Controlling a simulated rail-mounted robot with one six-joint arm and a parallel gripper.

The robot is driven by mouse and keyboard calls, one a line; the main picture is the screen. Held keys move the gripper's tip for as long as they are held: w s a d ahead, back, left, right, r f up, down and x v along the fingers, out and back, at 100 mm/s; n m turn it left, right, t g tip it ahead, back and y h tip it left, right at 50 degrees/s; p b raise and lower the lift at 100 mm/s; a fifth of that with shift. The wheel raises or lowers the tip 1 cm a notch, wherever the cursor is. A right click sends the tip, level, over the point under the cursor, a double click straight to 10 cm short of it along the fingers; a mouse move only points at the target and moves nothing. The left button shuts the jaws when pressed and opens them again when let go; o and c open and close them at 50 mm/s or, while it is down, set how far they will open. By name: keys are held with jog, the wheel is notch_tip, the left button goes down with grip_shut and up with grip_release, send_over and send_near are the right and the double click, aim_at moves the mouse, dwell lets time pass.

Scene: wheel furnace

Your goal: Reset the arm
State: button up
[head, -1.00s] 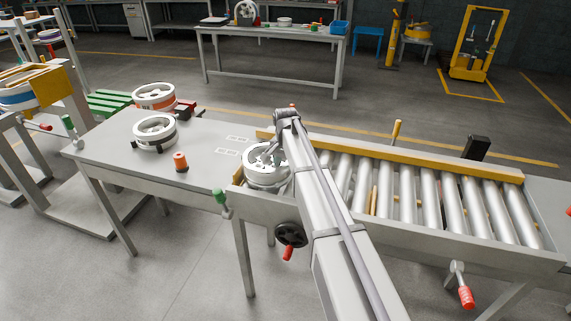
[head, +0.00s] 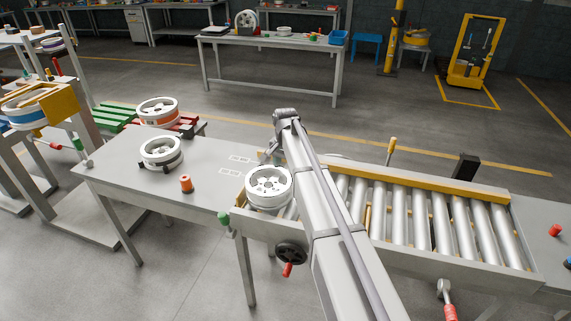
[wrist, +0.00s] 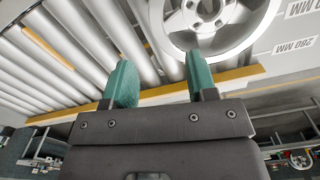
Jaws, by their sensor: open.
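My gripper (wrist: 162,80) is open, with two green fingertips apart and nothing between them. In the head view it shows small and partly hidden at the arm's end (head: 270,152), just behind a silver-white wheel (head: 268,187). That wheel lies flat at the left end of the roller conveyor (head: 430,222). In the wrist view the wheel also shows at the upper right (wrist: 214,22), beyond the right fingertip. Whether the fingertip touches it is hard to tell, but the jaws are not closed on it.
A yellow side rail (head: 440,180) runs along the conveyor's far side. A post with a black top (head: 465,166) rises behind the conveyor.

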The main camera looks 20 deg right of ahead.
jog(key=s+a+n, duration=0.2)
jog(key=s+n, duration=0.2)
jog(key=s, duration=1.1)
jog(key=s+a+n, duration=0.3)
jog(key=s+n, duration=0.1)
jog(key=s, duration=1.2)
jog(key=shift+a+n, duration=0.15)
jog(key=shift+n, duration=0.15)
